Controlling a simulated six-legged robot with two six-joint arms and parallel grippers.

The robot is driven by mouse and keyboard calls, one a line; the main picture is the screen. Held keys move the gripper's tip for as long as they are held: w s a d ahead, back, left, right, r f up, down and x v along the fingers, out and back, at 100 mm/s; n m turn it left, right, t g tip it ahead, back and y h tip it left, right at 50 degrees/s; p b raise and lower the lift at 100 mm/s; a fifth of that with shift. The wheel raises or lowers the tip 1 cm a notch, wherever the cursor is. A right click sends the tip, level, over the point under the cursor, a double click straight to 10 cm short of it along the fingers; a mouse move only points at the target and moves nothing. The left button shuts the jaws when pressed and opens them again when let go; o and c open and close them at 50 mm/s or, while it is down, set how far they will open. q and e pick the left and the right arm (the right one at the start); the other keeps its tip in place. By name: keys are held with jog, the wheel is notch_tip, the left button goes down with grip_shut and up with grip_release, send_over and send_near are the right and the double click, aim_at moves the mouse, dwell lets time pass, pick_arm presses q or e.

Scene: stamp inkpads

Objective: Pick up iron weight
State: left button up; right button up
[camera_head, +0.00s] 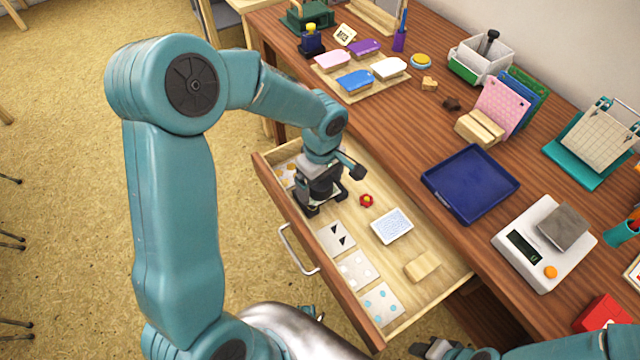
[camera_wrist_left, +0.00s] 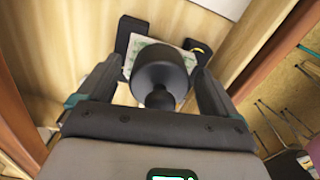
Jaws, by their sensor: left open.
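My left gripper (camera_head: 320,195) points down into the open drawer, near its far left end. Its two fingers stand apart in the left wrist view (camera_wrist_left: 163,45). A dark grey cylinder with a narrow neck, which looks like the iron weight (camera_wrist_left: 161,68), shows between the fingers in that view. My right gripper (camera_head: 437,348) is only partly visible at the bottom edge.
The drawer (camera_head: 352,293) holds patterned cards, a red knob (camera_head: 366,200), a light blue-patterned block (camera_head: 392,226) and a wooden block (camera_head: 422,266). On the desk are a blue tray (camera_head: 470,182), a scale (camera_head: 543,245) and colored inkpads (camera_head: 355,81). Drawer walls surround the left gripper closely.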

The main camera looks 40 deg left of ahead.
pick_arm(q)
jog(key=shift+r, duration=0.1)
grip_shut()
